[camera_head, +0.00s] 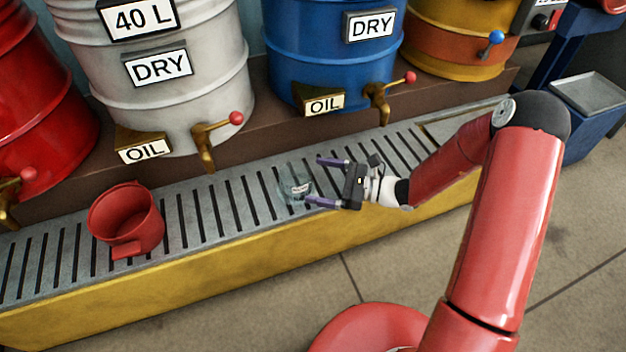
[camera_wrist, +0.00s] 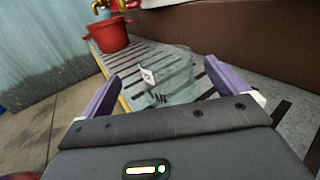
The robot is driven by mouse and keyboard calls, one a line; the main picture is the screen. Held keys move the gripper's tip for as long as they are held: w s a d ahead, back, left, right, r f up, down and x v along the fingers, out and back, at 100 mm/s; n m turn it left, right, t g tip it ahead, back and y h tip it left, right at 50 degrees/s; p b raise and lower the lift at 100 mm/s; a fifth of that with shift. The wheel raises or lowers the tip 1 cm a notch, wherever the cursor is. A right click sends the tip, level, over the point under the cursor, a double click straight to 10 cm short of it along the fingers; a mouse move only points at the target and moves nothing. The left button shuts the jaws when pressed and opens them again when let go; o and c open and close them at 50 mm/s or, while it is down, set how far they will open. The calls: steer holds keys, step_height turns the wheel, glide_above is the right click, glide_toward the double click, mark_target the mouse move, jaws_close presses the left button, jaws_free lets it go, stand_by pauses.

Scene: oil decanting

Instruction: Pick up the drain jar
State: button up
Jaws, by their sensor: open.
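The drain jar (camera_head: 295,188) is a small clear glass jar with a white label. It stands on the slotted drain grate in front of the white and blue drums. It also shows in the wrist view (camera_wrist: 168,78), just ahead of and between the purple fingers. My gripper (camera_head: 318,181) is open, with one finger on each side of the jar's near side. In the wrist view my gripper (camera_wrist: 168,90) has nothing clamped, and a gap shows between the jar and the fingers. The jar's glass is hard to make out against the slots.
A red pot (camera_head: 126,218) with a handle stands on the grate (camera_head: 235,195) to the left. Above the grate, brass taps with red knobs (camera_head: 236,118) stick out from the white drum (camera_head: 85,60) and blue drum (camera_head: 300,50). The grate between pot and jar is clear.

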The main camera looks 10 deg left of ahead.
mark_target(281, 173)
steer(key=shift+w+f+m+t, duration=0.3)
steer(key=shift+w+f+m, duration=0.05)
steer(key=shift+m, duration=0.05)
steer(key=shift+w+a, duration=0.1)
steer(key=shift+a, duration=0.15)
steer(key=a, duration=0.4)
steer(key=a+b, duration=0.1)
steer(key=a, duration=0.2)
steer(key=shift+w+f, duration=0.15)
steer(key=shift+f, duration=0.25)
steer(key=c, duration=1.1)
steer(key=shift+r, duration=0.1)
